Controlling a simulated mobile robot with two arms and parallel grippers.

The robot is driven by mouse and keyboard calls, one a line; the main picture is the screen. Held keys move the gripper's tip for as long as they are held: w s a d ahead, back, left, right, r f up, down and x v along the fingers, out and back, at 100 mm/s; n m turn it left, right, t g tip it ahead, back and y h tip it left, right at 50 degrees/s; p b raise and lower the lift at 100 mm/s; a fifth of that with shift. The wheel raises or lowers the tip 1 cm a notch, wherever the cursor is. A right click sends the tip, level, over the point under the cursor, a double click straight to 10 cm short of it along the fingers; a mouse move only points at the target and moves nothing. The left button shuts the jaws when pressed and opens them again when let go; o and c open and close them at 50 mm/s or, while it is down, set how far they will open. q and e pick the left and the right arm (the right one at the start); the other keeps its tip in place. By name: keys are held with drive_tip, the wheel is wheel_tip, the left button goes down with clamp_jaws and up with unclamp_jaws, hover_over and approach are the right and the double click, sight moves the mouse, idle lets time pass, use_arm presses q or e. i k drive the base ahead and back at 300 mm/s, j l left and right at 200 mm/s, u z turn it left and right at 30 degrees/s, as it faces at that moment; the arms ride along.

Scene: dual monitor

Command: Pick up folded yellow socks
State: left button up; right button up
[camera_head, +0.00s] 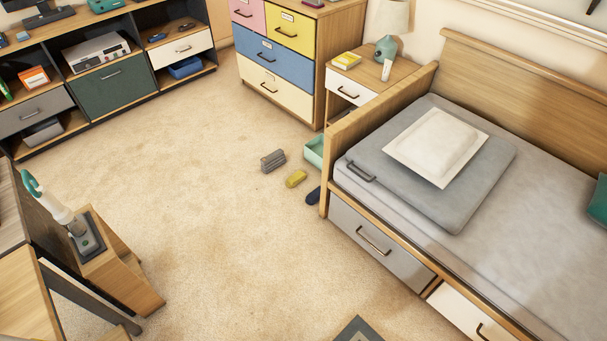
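The folded yellow socks (296,179) lie on the beige carpet near the middle of the camera_head view. They are a small yellow bundle. A grey bundle (272,160) lies just behind and to their left, and a dark blue bundle (313,196) lies just in front and to their right, close to the bed's corner post. Neither of my grippers is in view.
The bed (343,150) with its wooden frame stands at the right. A nightstand (345,88) and drawer chest (287,68) stand behind. Carpet (200,210) left of the socks is clear.

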sight(293, 180)
drive_tip(key=i+j+z, duration=0.35)
drive_tip(key=i, duration=0.25)
drive_tip(key=i+j+z, duration=0.35)
drive_tip(key=i+j, duration=0.1)
drive_tip(key=i, duration=0.15)
